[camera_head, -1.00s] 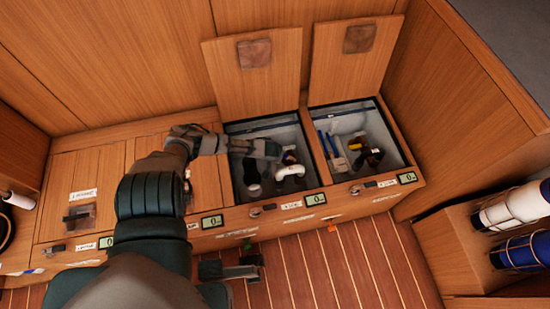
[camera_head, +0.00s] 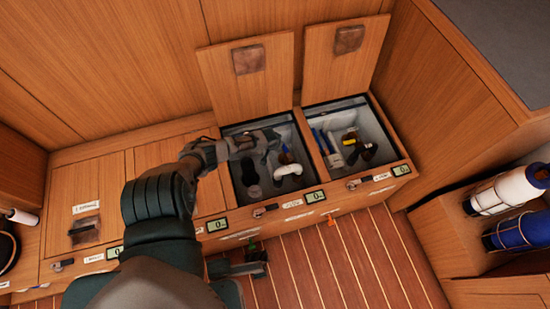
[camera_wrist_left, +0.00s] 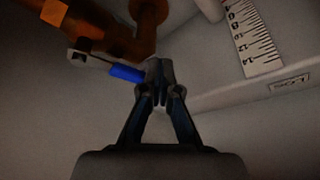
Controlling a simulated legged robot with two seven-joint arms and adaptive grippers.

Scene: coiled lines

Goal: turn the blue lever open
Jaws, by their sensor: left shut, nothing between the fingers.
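The blue lever (camera_wrist_left: 127,73) shows in the left wrist view, joined to a brown-orange valve and pipe (camera_wrist_left: 145,38). In the head view it is a small blue piece (camera_head: 286,157) by a white bent pipe (camera_head: 285,170), inside the left open compartment. My left gripper (camera_wrist_left: 159,78) is shut and empty, its fingertips just right of the lever's free end. I cannot tell whether they touch. In the head view my left gripper (camera_head: 272,137) reaches into that compartment from the left. A dark gripper low in the head view looks like my right one (camera_head: 252,266); its jaws are unclear.
Two hatch lids (camera_head: 250,85) (camera_head: 338,65) stand raised behind the compartments. A ruler scale (camera_wrist_left: 250,38) is on the wall in the wrist view. Bottles (camera_head: 515,188) sit in a rack at right.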

